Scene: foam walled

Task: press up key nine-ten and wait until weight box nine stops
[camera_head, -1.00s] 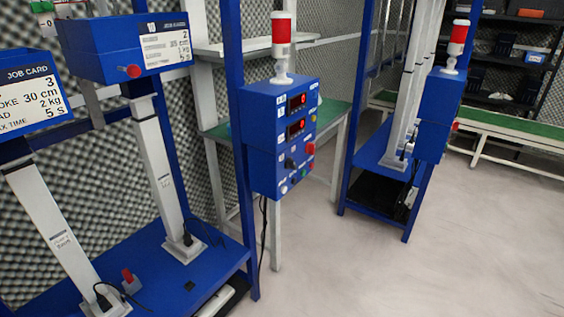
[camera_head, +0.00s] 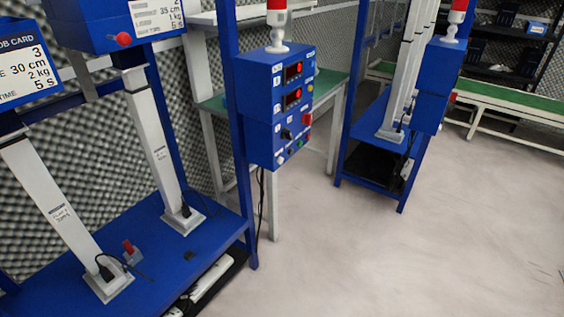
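A blue control box (camera_head: 275,105) is fixed to a blue post in the middle of the view. It carries two red displays, a red button (camera_head: 307,119), a dark knob and several small buttons; their labels are too small to read. A blue weight box (camera_head: 112,20) with a job card sits on a white column (camera_head: 158,145) at the upper left, its top cut off. Another job card (camera_head: 22,68) at the left edge reads 3, 30 cm, 2 kg, 5 s. Which box is nine, and which key is nine-ten, I cannot tell. Neither gripper is in view.
A blue base (camera_head: 75,270) bears the columns and a small red switch (camera_head: 128,246). A second blue frame with a control box (camera_head: 436,80) stands to the right. A green-topped bench (camera_head: 500,95) and dark shelves are behind. The pale floor (camera_head: 350,260) at the front right is clear.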

